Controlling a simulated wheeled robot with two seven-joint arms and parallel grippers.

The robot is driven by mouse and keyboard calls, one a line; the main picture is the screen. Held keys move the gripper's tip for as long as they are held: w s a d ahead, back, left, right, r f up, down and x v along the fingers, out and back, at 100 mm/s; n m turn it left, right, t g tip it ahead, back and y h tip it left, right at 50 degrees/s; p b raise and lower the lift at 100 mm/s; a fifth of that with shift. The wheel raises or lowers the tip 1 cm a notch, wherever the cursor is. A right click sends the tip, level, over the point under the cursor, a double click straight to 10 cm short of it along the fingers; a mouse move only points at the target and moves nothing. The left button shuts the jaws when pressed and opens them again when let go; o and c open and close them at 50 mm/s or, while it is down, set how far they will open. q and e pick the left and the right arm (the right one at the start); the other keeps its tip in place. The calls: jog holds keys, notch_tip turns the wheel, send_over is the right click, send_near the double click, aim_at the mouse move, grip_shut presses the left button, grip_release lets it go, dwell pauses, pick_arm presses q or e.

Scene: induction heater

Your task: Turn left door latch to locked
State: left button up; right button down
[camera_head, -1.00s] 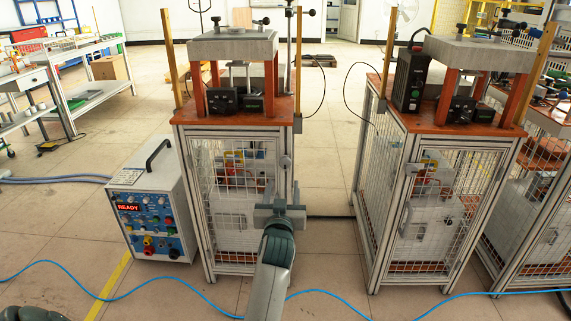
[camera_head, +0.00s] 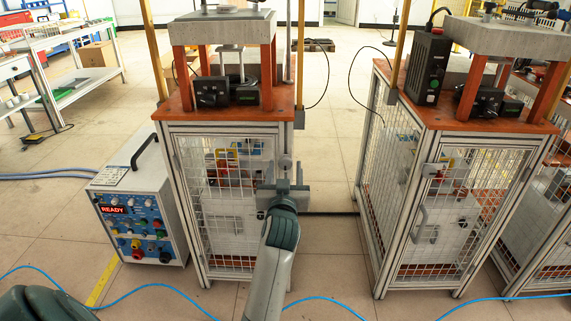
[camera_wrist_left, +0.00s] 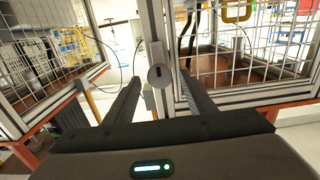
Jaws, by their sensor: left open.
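The left cabinet's mesh door (camera_head: 222,215) is closed in its metal frame. The door latch (camera_head: 285,163) is a small grey knob at the frame's right post. In the left wrist view the latch (camera_wrist_left: 160,76) is round with a short dark slot, nearly upright in the picture. My left gripper (camera_head: 284,174) is open at the latch, its fingers pointing towards the post. In the wrist view one finger lies on each side of the latch, with gaps; I cannot tell how deep the fingertips reach. My right gripper is not in view.
A control box (camera_head: 145,210) with a READY display stands left of the cabinet. A second mesh cabinet (camera_head: 440,210) stands to the right, with free floor between. A blue cable (camera_head: 325,298) crosses the floor in front. A white shelf table (camera_head: 85,78) stands far left.

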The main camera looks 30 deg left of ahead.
pick_arm(q)
jog(key=shift+w+a, duration=0.15)
jog(key=shift+w, duration=0.1)
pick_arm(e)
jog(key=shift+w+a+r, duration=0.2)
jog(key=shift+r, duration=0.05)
pick_arm(q)
jog(key=c, duration=1)
